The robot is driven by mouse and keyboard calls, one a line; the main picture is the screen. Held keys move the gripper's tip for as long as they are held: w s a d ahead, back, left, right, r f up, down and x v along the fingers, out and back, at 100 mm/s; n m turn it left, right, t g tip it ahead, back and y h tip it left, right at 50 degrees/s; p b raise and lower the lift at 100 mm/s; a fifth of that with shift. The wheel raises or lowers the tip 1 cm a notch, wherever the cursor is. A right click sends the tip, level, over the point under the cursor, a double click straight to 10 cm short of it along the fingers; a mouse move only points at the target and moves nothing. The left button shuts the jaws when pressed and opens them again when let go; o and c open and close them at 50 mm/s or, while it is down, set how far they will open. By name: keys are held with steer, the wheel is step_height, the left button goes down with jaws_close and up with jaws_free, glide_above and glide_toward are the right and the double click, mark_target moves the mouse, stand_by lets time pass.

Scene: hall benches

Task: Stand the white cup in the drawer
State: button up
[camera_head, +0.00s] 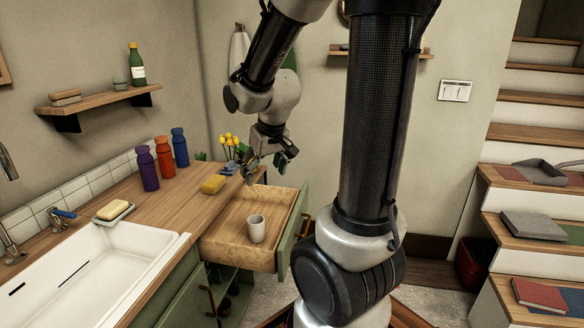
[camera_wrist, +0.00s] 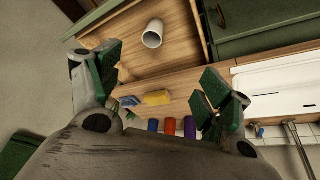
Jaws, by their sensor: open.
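The white cup (camera_head: 257,228) stands upright inside the open wooden drawer (camera_head: 225,232), towards its front part. In the wrist view the cup (camera_wrist: 153,34) shows in the drawer, mouth towards the camera, beyond the fingertips. My gripper (camera_head: 268,168) hangs above the back of the drawer, apart from the cup. In the wrist view my gripper (camera_wrist: 160,72) has its green-padded fingers spread wide with nothing between them.
A yellow sponge (camera_head: 213,184) and purple, red (camera_head: 165,158) and blue bottles stand on the counter. A white sink (camera_head: 95,262) lies at left, with a soap dish on its edge. A shelf (camera_head: 100,98) is above. Stairs with books are at right.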

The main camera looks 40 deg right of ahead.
steer(key=s+a+r, duration=0.1)
steer(key=s+r, duration=0.3)
steer(key=s, duration=0.4)
steer(key=s+a+r, duration=0.2)
steer(key=s+r, duration=0.3)
steer(key=s, duration=0.4)
steer(key=shift+s+a+n+y, duration=0.25)
steer(key=shift+n+y, duration=0.05)
steer(key=shift+n, duration=0.1)
